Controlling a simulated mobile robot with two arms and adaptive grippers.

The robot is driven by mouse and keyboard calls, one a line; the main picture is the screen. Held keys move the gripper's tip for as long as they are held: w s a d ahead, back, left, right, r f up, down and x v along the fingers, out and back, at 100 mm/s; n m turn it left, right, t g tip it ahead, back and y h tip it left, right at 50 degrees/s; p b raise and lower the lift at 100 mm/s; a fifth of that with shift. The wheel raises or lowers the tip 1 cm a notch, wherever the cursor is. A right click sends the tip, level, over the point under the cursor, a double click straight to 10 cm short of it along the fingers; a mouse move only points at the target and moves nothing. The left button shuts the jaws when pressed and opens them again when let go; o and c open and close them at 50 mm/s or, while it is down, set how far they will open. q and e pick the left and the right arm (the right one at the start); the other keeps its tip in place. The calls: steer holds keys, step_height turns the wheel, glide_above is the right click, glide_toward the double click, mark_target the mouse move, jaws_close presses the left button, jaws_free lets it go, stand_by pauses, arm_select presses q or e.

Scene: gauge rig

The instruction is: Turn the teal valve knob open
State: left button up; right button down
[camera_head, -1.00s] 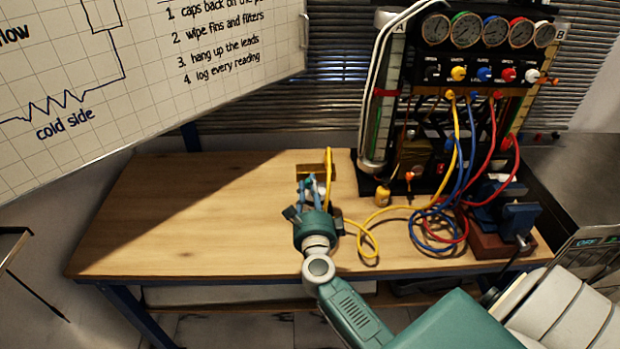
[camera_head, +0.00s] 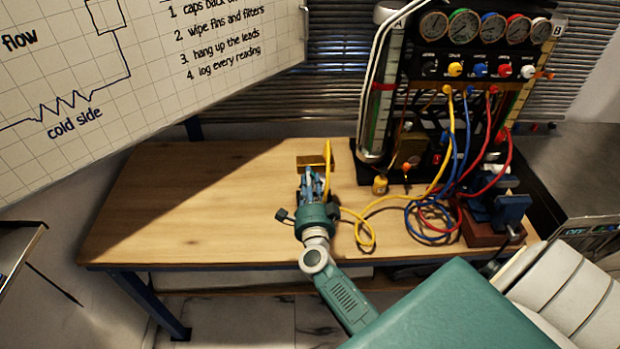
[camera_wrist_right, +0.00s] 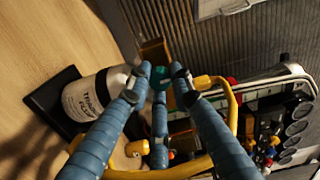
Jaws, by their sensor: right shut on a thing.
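The teal valve knob (camera_wrist_right: 160,77) shows in the right wrist view between the tips of my blue-grey fingers. My right gripper (camera_wrist_right: 160,88) is shut on it. In the head view my right gripper (camera_head: 313,178) is at the front of a small brass block (camera_head: 312,161) on the bench, and it hides the knob. A yellow hose (camera_head: 328,165) rises beside the block; it also curves around the fingers in the wrist view (camera_wrist_right: 233,105). The knob's turn angle cannot be told. My left gripper is in neither view.
A white labelled cylinder (camera_wrist_right: 90,97) on a dark base stands beside the fingers in the wrist view. The gauge rig (camera_head: 470,60) stands at the back right, with yellow, blue and red hoses looping over the bench. The bench's left part (camera_head: 180,210) is clear.

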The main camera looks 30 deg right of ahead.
steer(key=shift+f, duration=0.1)
steer(key=c, duration=1.5)
jaws_free()
steer(key=shift+c, duration=0.2)
steer(key=v, duration=1.2)
